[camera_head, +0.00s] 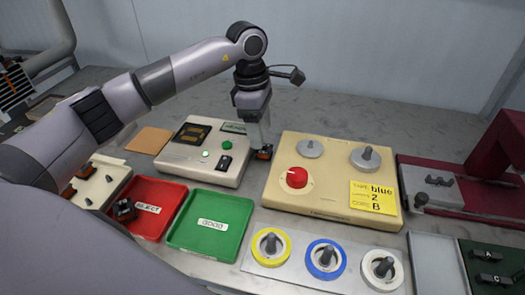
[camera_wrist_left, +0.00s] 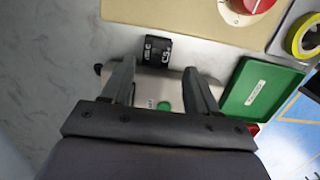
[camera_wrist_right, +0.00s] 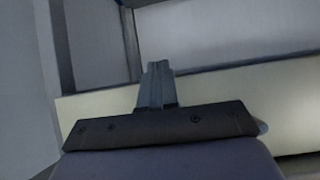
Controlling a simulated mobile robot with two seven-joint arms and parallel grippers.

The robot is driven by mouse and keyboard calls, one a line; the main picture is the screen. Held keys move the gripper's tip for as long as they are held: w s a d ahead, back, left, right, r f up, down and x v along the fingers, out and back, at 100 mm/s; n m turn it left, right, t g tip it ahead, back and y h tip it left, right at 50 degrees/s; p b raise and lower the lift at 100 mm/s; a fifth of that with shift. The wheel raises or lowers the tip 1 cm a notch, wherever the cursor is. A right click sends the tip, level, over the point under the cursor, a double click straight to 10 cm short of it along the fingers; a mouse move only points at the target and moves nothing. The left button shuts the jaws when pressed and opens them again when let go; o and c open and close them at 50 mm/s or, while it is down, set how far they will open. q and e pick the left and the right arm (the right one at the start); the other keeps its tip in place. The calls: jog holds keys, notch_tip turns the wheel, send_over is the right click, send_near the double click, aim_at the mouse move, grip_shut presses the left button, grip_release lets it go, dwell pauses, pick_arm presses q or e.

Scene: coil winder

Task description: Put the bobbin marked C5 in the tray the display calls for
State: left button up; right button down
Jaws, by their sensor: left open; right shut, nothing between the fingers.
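The bobbin marked C5 (camera_wrist_left: 157,50), a small black block with white lettering, stands on the grey bench between the tester and the cream winder; it also shows in the head view (camera_head: 264,154). My left gripper (camera_wrist_left: 158,68) is open, its fingertips just short of the bobbin and either side of its line; in the head view (camera_head: 262,146) it points down above it. The tester's display (camera_head: 233,128) is lit green, its text too small to read. The red REJECT tray (camera_head: 163,190) and green GOOD tray (camera_head: 183,238) lie in front. My right gripper (camera_wrist_right: 157,80) is shut and empty.
The tester (camera_head: 205,168) has a green lamp and stands left of the bobbin. The winder (camera_head: 320,200) is close on the right. A dark bobbin (camera_head: 124,209) lies in the red tray. Yellow, blue and white spools (camera_head: 327,259) stand in front. A tan pad (camera_head: 148,140) lies back left.

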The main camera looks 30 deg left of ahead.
aim_at(264, 153)
pick_arm(q)
jog(key=f, duration=0.5)
jog(key=shift+w+d, duration=0.1)
jog(key=shift+d, duration=0.25)
jog(key=c, duration=1)
